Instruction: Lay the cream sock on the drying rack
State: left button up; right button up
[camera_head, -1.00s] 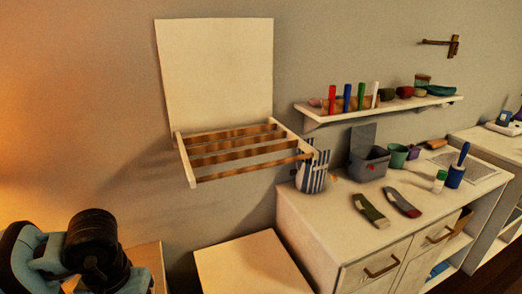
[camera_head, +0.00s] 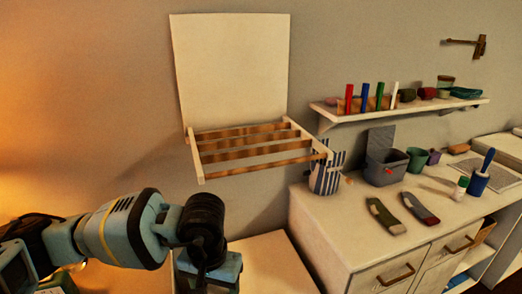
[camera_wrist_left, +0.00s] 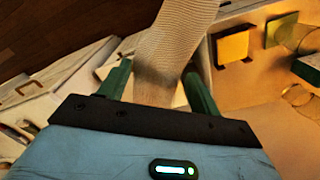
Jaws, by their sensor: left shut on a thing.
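The cream sock (camera_wrist_left: 172,45) shows in the left wrist view as a ribbed, pale cloth strip. My left gripper (camera_wrist_left: 157,88) is shut on the sock, which runs between its two green fingers and out past their tips. In the head view my left arm reaches to the lower middle, below the rack; the fingers and the sock are hidden there. The drying rack (camera_head: 258,154) is a wall-mounted frame with several wooden bars and a white back panel (camera_head: 232,75). Its bars are bare. My right gripper is not in view.
A white cabinet (camera_head: 325,235) stands right of the rack. A shelf (camera_head: 400,112) with small items hangs above. The space before the rack is clear.

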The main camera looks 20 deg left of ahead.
pick_arm(q)
jog(key=s+a+f+n+b, duration=0.3)
jog(key=a+f+n+b, duration=0.2)
jog(key=a+f+n, duration=0.45)
jog(key=a+r+n, duration=1.1)
jog(key=r+n, duration=0.3)
jog(key=n, duration=0.1)
jog(key=shift+w+a, duration=0.15)
jog(key=shift+w, duration=0.05)
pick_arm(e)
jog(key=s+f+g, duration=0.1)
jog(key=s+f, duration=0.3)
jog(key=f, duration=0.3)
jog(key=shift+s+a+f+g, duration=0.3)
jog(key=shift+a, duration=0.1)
pick_arm(q)
jog(key=shift+r+n, duration=0.25)
jog(key=shift+r, duration=0.05)
